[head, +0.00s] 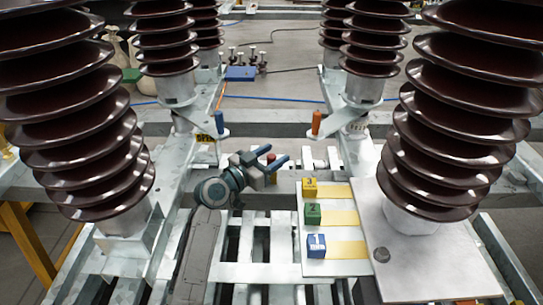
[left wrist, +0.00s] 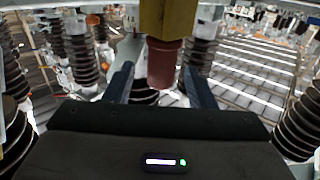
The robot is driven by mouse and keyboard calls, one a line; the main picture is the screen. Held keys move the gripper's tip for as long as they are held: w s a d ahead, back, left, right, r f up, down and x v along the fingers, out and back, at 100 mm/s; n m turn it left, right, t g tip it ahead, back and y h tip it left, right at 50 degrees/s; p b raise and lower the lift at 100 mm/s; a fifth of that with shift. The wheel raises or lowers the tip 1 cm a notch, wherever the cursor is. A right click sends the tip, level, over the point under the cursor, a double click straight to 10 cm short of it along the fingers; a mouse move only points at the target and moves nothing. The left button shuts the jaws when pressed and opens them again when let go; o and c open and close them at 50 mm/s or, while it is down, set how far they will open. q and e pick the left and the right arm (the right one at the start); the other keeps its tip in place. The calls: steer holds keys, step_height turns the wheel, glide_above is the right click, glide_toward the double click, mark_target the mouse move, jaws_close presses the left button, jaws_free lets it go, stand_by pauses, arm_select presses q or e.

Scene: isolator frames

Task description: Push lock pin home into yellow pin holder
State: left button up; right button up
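In the left wrist view a red cylindrical pin (left wrist: 163,64) hangs below a yellow block-like holder (left wrist: 168,20), which is cut off by the top edge. My left gripper (left wrist: 160,85) is open, with one dark blue finger on each side of the pin. Gaps show beside the pin, so it is not clasped. In the head view my left gripper (head: 264,161) is in the middle, over the slatted metal frame, with a small red end (head: 270,157) showing between its fingers. The yellow holder is not clearly seen there. My right gripper is out of view.
A metal plate (head: 400,270) at the right carries numbered blocks in yellow (head: 310,187), green (head: 312,214) and blue (head: 316,246). Large brown ribbed insulators (head: 75,110) stand on both sides.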

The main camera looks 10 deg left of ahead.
arm_select(q)
step_height(320, 180, up, 4)
steer(key=shift+f, duration=0.15)
steer(key=s+d+r, duration=0.1)
steer(key=s+d, duration=0.2)
steer(key=s, duration=1.2)
steer(key=shift+s+r, duration=0.15)
steer(key=shift+s, duration=0.2)
